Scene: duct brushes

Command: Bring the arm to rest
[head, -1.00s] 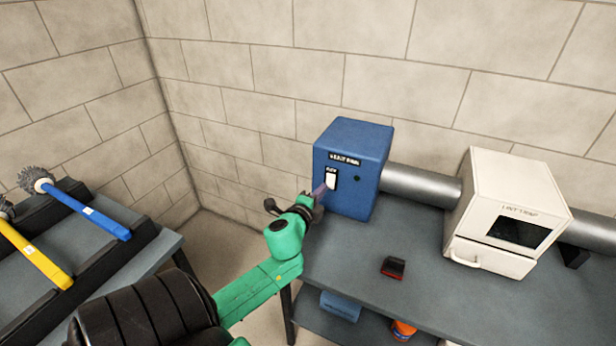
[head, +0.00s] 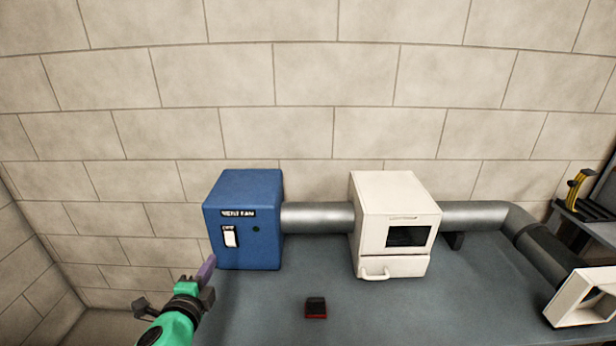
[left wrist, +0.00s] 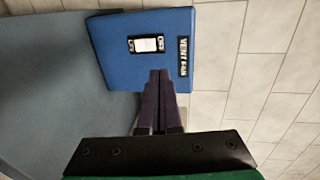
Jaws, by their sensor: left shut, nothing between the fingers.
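My left gripper (head: 207,270) is at the lower left of the head view, on the green arm that comes in from below. Its purple fingers are shut with nothing between them. It is in front of and a little left of the blue vent fan box (head: 262,225). In the left wrist view the shut fingers (left wrist: 160,85) point at the box (left wrist: 115,50), below its white switch (left wrist: 146,45). A gap between fingertips and switch shows in the head view. My right gripper is not in view.
A grey duct (head: 318,216) joins the box to a white lint trap (head: 375,235) on the grey table (head: 260,310). A small red and black object (head: 316,308) lies in front. A white square duct end (head: 578,300) is at the right.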

